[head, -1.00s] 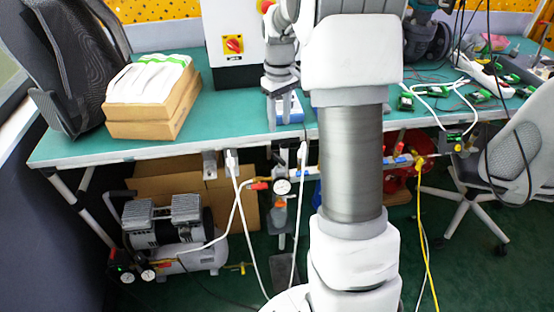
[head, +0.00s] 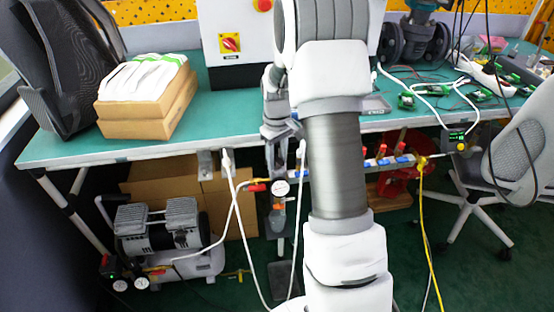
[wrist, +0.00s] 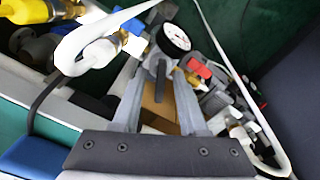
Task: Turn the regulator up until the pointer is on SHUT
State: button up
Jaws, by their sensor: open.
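The regulator (head: 279,204), with a round white gauge (head: 281,187), hangs on the air line below the table's front edge. The same gauge shows in the wrist view (wrist: 173,38), just beyond the fingertips. My gripper (head: 277,166) points down in front of the table edge, above the gauge. In the wrist view my gripper (wrist: 161,72) has its two grey fingers apart, with cardboard visible between them and nothing held. A grey flanged valve body (head: 415,38) stands at the back right of the table. The pointer and the SHUT mark cannot be made out.
The green table (head: 225,125) bears a white cabinet (head: 238,65) and a cardboard box (head: 145,120). White hoses (head: 233,215) hang close by the regulator. A compressor (head: 165,240) stands at lower left, a chair (head: 510,150) at right. My arm hides the middle.

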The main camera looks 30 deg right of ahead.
grip_shut()
jog(key=shift+r+m, duration=0.1)
jog(key=shift+m, duration=0.2)
